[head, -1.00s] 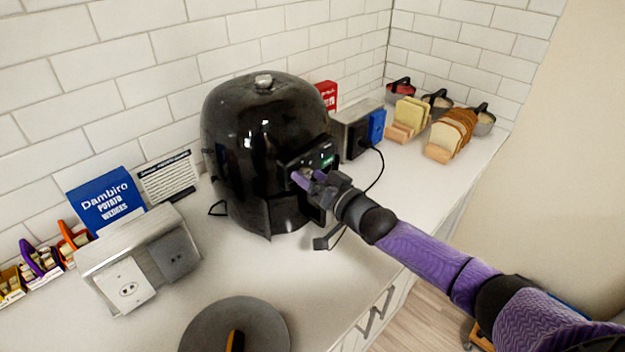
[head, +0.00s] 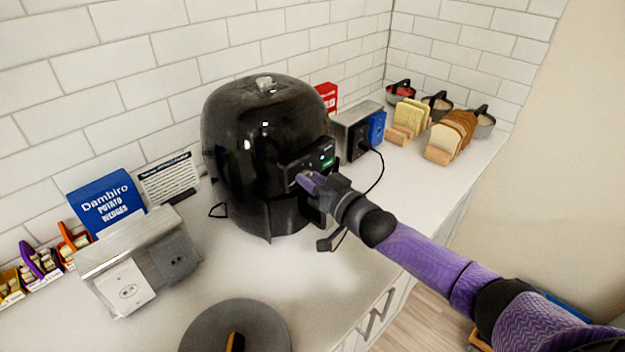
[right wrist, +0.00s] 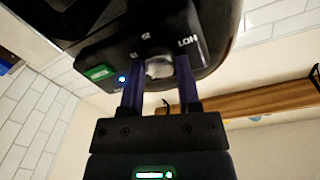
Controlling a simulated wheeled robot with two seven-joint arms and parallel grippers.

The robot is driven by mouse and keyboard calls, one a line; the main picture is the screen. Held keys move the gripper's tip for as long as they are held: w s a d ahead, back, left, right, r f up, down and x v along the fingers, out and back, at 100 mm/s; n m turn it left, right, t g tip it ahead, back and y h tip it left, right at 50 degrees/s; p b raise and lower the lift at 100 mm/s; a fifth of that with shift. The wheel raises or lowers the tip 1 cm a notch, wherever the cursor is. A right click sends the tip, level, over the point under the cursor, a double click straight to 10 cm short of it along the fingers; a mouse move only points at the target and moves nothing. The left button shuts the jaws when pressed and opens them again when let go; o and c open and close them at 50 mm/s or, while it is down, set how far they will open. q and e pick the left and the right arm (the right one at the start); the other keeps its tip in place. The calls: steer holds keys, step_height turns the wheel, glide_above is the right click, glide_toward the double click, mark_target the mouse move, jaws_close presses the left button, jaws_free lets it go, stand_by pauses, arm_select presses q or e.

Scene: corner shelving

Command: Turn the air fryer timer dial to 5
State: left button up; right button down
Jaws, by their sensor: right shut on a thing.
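The black air fryer (head: 255,140) stands upright on the counter against the tiled wall. Its front panel (head: 318,160) has a small green display, which also shows in the right wrist view (right wrist: 99,73). My right gripper (head: 308,182) is at the panel. In the right wrist view its two purple fingers (right wrist: 160,78) are on either side of the silver timer dial (right wrist: 159,67), shut on it. White marks, including "HOT", are printed around the dial. The dial's exact setting cannot be read. My left gripper is not in view.
A metal outlet box (head: 135,265) and a blue potato wedges box (head: 105,203) are left of the fryer. A round grey board (head: 255,320) is at the front. Bread racks (head: 452,138) and bowls stand at the back right. A black cable (head: 375,180) runs beside the fryer.

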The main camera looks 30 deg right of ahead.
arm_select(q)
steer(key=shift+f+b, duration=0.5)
arm_select(e)
steer(key=shift+f+n+t+y, duration=0.1)
steer(key=shift+n+t+y, duration=0.25)
steer(key=shift+n, duration=5.25)
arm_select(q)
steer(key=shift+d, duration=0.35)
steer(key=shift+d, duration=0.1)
arm_select(e)
steer(key=shift+c, duration=1.5)
jaws_free()
steer(key=shift+s, duration=0.15)
